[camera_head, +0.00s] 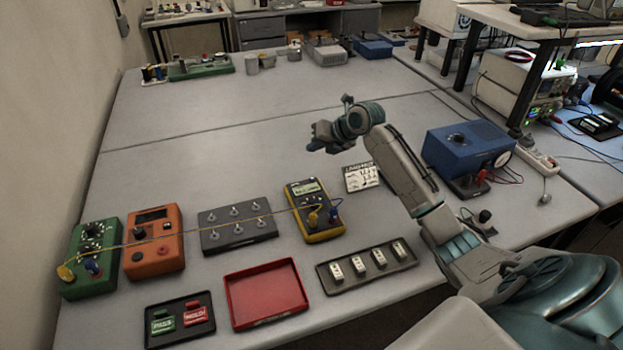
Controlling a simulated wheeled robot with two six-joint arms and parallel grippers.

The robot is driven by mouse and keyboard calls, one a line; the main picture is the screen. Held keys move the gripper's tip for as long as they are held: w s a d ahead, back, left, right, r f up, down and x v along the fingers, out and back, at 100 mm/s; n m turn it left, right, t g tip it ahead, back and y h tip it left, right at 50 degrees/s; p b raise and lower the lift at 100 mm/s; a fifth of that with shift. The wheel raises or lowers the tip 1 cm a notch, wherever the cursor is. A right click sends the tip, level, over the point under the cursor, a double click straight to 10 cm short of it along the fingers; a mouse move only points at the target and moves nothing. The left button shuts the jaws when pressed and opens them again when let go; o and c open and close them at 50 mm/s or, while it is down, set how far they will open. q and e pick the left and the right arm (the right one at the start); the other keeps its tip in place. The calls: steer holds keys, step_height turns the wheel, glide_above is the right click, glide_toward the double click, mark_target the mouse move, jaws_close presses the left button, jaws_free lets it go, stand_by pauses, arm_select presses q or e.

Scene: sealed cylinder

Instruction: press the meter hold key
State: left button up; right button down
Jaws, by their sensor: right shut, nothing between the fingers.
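The yellow meter (328,233) lies on the grey table near the middle, with a lit display (306,188) at its far end. Leads are plugged in at its near end; a yellow one runs left to a green box (76,278). The hold key is too small to make out on the meter's face. My right gripper (316,143) is shut and empty, raised over the table beyond the meter and apart from it. My left gripper is not in view.
An orange device (165,260) and a dark switch panel (236,236) stand left of the meter. In front are a red tray (262,317), a black tray with green and red tags (179,336) and a switch strip (368,280). A card (361,178) and blue supply (466,150) lie right.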

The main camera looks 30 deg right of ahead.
steer(key=f, duration=0.2)
steer(key=b, duration=0.4)
glide_above(312, 179)
steer(key=s, duration=0.1)
steer(key=f, duration=0.5)
steer(key=shift+d+f, duration=0.25)
steer(key=shift+f, duration=0.05)
steer(key=shift+f+b, duration=0.45)
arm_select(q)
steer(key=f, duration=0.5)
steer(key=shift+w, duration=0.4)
arm_select(e)
steer(key=shift+r, duration=0.1)
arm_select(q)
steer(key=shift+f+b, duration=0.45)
arm_select(e)
steer(key=shift+f, duration=0.45)
